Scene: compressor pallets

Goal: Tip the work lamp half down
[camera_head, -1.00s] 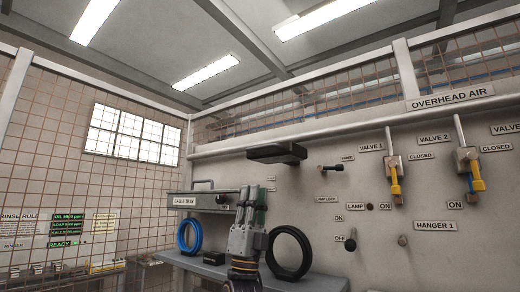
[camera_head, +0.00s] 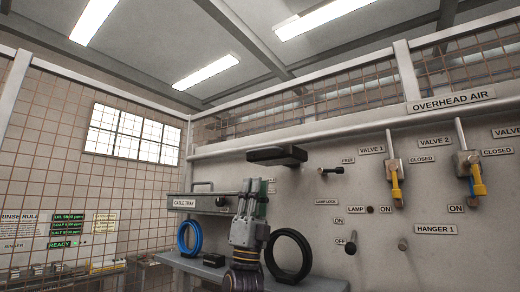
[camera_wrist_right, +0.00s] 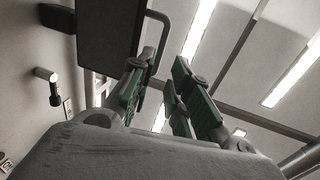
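The work lamp (camera_head: 277,155) is a dark flat box jutting from the wall at the middle of the head view, looking roughly level. In the right wrist view its dark panel (camera_wrist_right: 110,40) fills the upper left, with a curved grey bar (camera_wrist_right: 162,35) at its edge. My right gripper (camera_head: 254,188) points up, below and slightly left of the lamp, apart from it in the head view. Its green-padded fingers (camera_wrist_right: 157,92) stand apart with nothing seen between them. The bar runs down behind the left finger; I cannot tell if they touch. My left gripper is not in view.
A black knob (camera_head: 330,170) marked FREE is on the wall right of the lamp. The cable tray (camera_head: 215,204), a blue coil (camera_head: 183,237) and a black coil (camera_head: 275,255) surround my right gripper. Yellow-handled valves (camera_head: 397,180) hang further right.

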